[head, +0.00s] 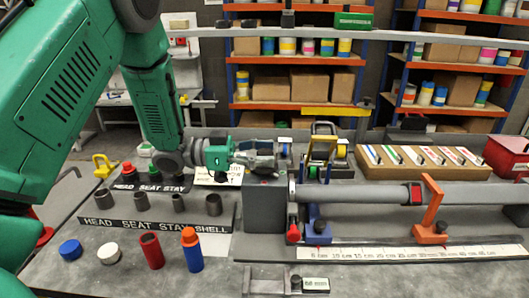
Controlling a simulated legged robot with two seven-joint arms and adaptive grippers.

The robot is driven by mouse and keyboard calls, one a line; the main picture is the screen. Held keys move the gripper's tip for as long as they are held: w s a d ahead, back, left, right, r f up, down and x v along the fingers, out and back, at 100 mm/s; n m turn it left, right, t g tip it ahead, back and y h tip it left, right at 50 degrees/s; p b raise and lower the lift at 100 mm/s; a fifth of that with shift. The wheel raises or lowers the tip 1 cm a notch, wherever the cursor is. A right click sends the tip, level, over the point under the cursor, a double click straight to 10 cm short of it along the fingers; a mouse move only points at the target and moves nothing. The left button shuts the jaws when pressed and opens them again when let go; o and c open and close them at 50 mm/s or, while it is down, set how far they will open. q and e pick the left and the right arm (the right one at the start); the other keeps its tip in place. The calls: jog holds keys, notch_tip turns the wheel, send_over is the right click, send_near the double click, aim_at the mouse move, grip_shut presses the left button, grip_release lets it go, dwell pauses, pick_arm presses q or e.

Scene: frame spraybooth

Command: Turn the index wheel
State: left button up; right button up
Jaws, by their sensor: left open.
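My left gripper (262,154) reaches in from the left, pointing right, with its green and grey body above the grey block (264,208). Its jaws are open, and I see nothing held between them. The grey block stands at the left end of a long grey tube (360,194). I cannot clearly make out the index wheel; the gripper and arm cover part of the area around the block's top. I cannot tell whether the fingers touch anything there. My right gripper is not in view.
A blue clamp (318,228) and orange clamp (430,214) stand along the white ruler (400,252). A brown tray (424,166) lies behind the tube. Several cups and labels sit at left, near a red cylinder (151,250) and a blue one with orange top (192,250).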

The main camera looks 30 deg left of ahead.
pick_arm(q)
jog(key=shift+d+r, duration=0.1)
jog(key=shift+d, duration=0.25)
jog(key=shift+a, duration=0.1)
jog(key=c, duration=1)
jog(key=shift+w+a, duration=0.1)
grip_shut()
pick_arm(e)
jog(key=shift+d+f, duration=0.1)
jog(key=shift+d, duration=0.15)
pick_arm(q)
jog(key=shift+n+t+y, duration=0.4)
jog(key=shift+t, duration=0.1)
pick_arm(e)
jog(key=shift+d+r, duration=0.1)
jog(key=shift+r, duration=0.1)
